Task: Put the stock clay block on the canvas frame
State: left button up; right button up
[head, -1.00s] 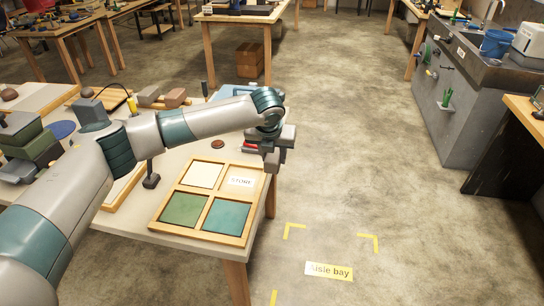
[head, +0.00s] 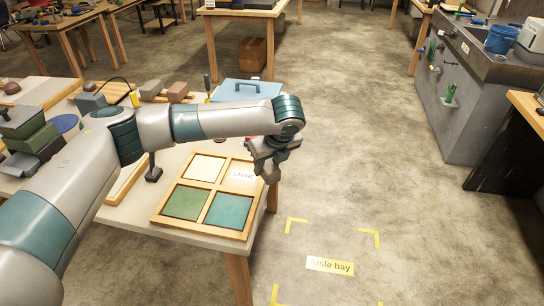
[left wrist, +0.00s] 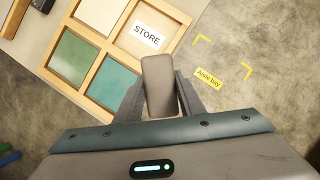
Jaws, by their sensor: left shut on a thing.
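My left gripper (head: 268,168) is shut on a grey-brown block, which I take as the stock clay block (left wrist: 158,82). In the left wrist view the block stands out between the two fingers, beside the compartment labelled STORE. In the head view the gripper hangs at the right edge of the table, by the wooden four-compartment tray (head: 157,222). A pale board with a wooden edge, perhaps the canvas frame (head: 124,184), lies left of the tray, partly hidden by my arm. My right gripper is not in view.
The tray has cream, STORE-labelled, green and teal compartments. Grey and brown blocks (head: 178,91), a blue case (head: 247,91) and stacked dark and green blocks (head: 27,130) are on the table. The aisle floor on the right, with yellow marks and an Aisle bay label (head: 330,265), is clear.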

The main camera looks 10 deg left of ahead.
pick_arm(q)
jog(key=s+a+r+n+g+h, duration=0.1)
jog(key=s+a+n+g, duration=0.3)
jog(key=s+n, duration=0.7)
jog(key=s+a+r+n+g+h, duration=0.1)
jog(key=s+a+r+n+g, duration=0.2)
jog(key=s+n, duration=0.9)
jog(key=shift+s+a+r+n+g+h, duration=0.2)
jog(key=shift+a+n+g+h, duration=0.3)
jog(key=shift+n, duration=2.1)
